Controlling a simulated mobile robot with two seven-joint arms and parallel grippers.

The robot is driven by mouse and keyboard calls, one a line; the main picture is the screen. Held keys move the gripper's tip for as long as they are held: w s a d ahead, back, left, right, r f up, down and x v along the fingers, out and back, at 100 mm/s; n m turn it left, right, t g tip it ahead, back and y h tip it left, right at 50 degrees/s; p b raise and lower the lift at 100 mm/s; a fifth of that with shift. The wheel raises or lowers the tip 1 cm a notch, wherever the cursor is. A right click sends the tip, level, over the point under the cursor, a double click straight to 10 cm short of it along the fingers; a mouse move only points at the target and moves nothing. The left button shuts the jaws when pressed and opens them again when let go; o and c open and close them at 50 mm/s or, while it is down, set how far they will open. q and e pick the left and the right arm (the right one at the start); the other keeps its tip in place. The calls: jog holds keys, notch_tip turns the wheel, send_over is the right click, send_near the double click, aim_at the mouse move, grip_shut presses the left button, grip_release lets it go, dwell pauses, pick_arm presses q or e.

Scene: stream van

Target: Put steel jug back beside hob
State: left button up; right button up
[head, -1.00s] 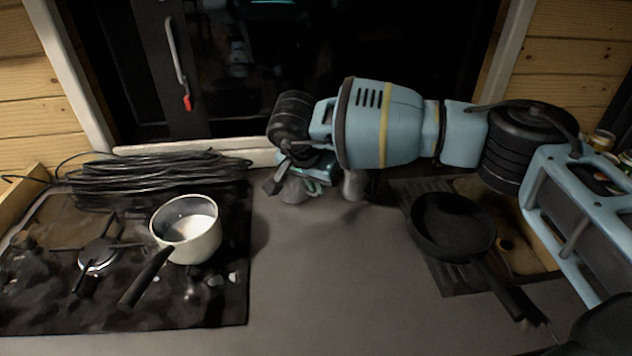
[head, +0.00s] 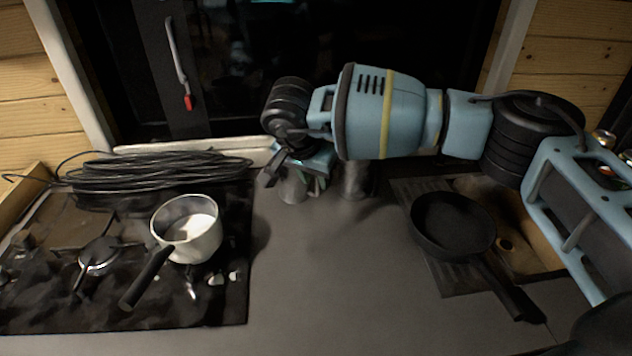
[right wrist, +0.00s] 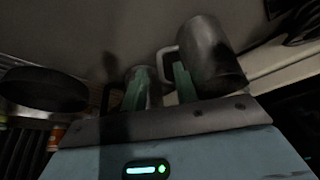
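The steel jug (right wrist: 212,55) is a tall dull metal vessel with a pale loop handle, to the right in the right wrist view. In the right wrist view the green fingers of this gripper (right wrist: 158,88) are apart. The jug's handle shows beyond the gap between them; I see no grip on it. The hob (head: 120,290) is at the left. My left gripper is not in view.
A white saucepan (head: 190,232) is on the hob. A frying pan (head: 453,222) lies at right. Coiled cable (head: 150,172) lies behind the hob.

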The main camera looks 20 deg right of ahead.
jog(key=v, duration=0.9)
jog(key=shift+r, duration=0.2)
jog(key=shift+s+a, duration=0.1)
jog(key=shift+a, duration=0.15)
dwell(0.9)
